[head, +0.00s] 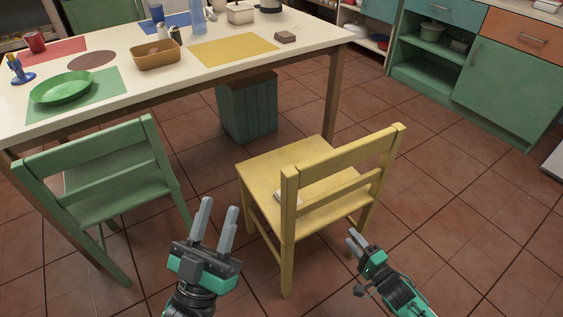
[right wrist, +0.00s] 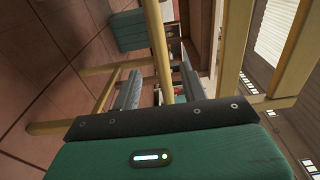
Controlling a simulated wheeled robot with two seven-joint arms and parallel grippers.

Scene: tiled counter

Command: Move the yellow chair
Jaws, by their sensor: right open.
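The yellow chair (head: 300,165) stands upright on the tiled floor, with its backrest towards me and its seat towards the table. A small pale flat item (head: 288,192) lies on its seat, partly hidden by the backrest. My left gripper (head: 216,212) is open and empty, left of the chair's near leg. My right gripper (head: 354,240) is open, low and right of the chair, near its right rear leg. In the right wrist view, yellow chair bars (right wrist: 158,40) show beyond and beside the parted fingers (right wrist: 160,88). I cannot tell whether they touch the chair.
A green chair (head: 110,175) stands at the left. The cream table (head: 140,95) holds a green plate, a basket and several mats. A green slatted bin (head: 248,108) stands below it. Green cabinets (head: 500,90) line the back right. Floor (head: 450,190) at the right is clear.

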